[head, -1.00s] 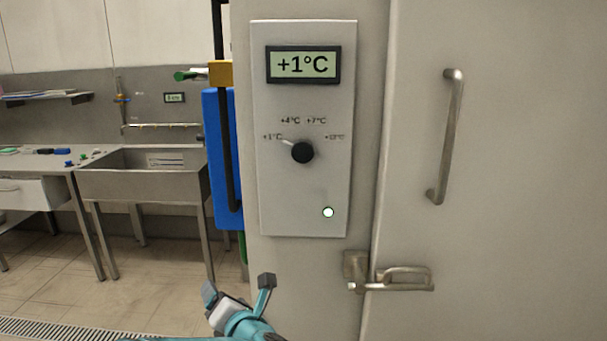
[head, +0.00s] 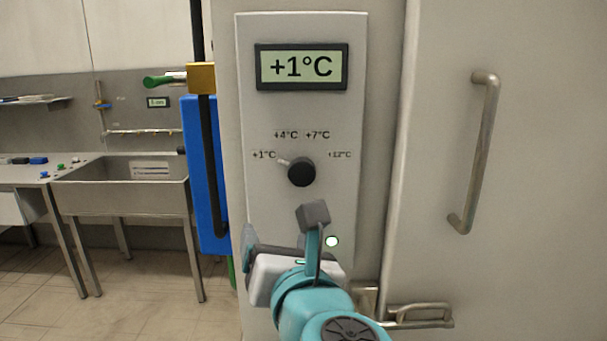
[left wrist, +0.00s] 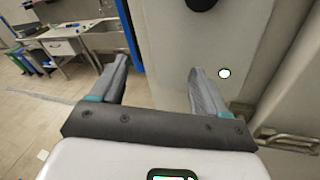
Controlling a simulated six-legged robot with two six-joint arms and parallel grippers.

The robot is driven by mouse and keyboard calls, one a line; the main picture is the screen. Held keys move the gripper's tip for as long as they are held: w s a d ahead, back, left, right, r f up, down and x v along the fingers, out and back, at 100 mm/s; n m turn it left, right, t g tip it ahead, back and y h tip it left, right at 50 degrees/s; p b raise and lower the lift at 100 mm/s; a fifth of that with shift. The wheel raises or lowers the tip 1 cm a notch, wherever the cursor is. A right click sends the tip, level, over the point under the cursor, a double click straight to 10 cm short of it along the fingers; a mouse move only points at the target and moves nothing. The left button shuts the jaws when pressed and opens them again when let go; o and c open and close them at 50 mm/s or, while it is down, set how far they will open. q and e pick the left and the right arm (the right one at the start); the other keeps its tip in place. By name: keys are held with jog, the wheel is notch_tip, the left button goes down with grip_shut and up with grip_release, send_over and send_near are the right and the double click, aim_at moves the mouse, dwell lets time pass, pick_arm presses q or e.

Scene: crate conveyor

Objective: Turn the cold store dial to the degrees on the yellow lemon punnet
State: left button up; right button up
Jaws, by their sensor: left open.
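The cold store dial (head: 301,172) is a round black knob on a pale control panel (head: 342,100). Its light pointer is turned toward the +1°C mark; +4°C, +7°C and what looks like +12°C marks arc around it. The display (head: 301,67) above reads +1°C. My left gripper (head: 280,226) is open and empty, below the dial and apart from it. In the left wrist view its two fingers (left wrist: 158,85) are spread, and the dial (left wrist: 202,4) shows at the top edge. The yellow lemon punnet is not in view. My right gripper is not in view.
A lit green-white lamp (head: 332,242) is low on the panel, close to my left gripper. A door handle (head: 474,150) and a latch (head: 420,315) are to the right. A steel sink (head: 125,195) stands at the left.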

pick_arm(q)
jog(key=s+d+r+m+t+h, duration=0.1)
jog(key=s+d+r+t+h, duration=0.15)
jog(key=s+d+r, duration=0.3)
jog(key=p, duration=0.5)
send_near(303, 177)
jog(key=shift+g, duration=0.45)
jog(key=w, duration=0.5)
jog(key=w+a+r, duration=0.1)
jog(key=w, duration=0.2)
jog(key=shift+w+a+f+h, duration=0.1)
jog(key=shift+w+a+h, duration=0.05)
jog(key=shift+w+h, duration=0.25)
jog(key=c, duration=1)
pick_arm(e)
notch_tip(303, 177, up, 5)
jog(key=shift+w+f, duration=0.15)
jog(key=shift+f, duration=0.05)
